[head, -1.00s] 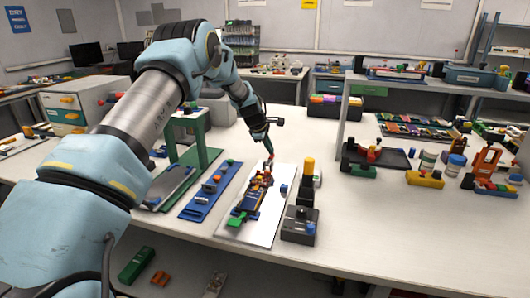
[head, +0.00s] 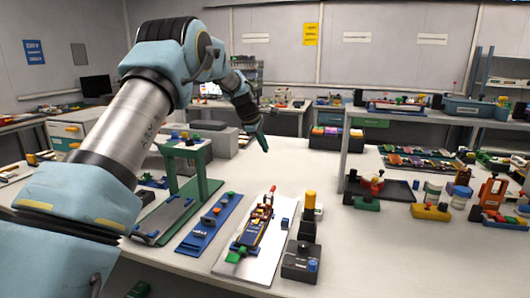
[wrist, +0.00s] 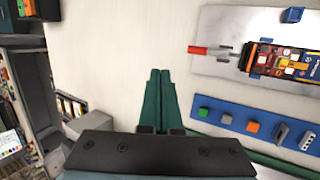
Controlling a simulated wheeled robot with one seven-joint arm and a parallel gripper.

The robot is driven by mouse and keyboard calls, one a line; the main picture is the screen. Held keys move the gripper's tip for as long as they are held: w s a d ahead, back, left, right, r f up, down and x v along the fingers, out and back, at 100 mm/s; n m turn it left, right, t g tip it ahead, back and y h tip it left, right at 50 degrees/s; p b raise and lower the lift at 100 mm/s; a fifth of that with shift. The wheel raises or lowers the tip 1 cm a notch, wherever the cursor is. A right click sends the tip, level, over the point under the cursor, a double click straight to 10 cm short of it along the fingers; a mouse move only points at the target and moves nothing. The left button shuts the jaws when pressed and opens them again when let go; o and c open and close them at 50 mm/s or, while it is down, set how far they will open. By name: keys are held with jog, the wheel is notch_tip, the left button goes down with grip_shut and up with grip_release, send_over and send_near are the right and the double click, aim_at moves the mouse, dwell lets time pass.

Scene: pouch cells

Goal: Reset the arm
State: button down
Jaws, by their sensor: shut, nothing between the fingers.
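My gripper (head: 262,140) is at the end of my raised arm in the head view, above the bench behind the fixtures. In the wrist view its two green fingers (wrist: 159,98) lie side by side, shut, with nothing between them. Below the fingers is bare white bench top (wrist: 110,45). The gripper stands clear of every object near it.
A white plate (head: 226,262) bears a blue and yellow assembly (head: 253,228) with a red tip. Beside it are a blue strip with coloured blocks (head: 193,243), a green press frame (head: 203,175) and a dark block with a yellow-topped post (head: 300,262). A raised shelf (head: 440,115) stands right.

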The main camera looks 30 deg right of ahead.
jog(key=shift+a, duration=0.1)
dwell(0.3)
jog(key=s+a+m+y, duration=0.1)
jog(key=a+m+y, duration=0.1)
jog(key=a, duration=1.4)
jog(key=s+a+m+y, duration=0.1)
jog(key=s+a+m, duration=0.1)
jog(key=s+a, duration=0.6)
jog(key=s+a+m+y, duration=0.15)
jog(key=s+a, duration=0.35)
jog(key=a, duration=0.7)
jog(key=s+a+f+m, duration=0.3)
jog(key=s+a, duration=0.7)
jog(key=s, duration=0.4)
jog(key=shift+s+a+f+m+g, duration=0.2)
jog(key=shift+a+m+g, duration=0.2)
jog(key=shift+m, duration=0.35)
jog(key=shift+y, duration=0.25)
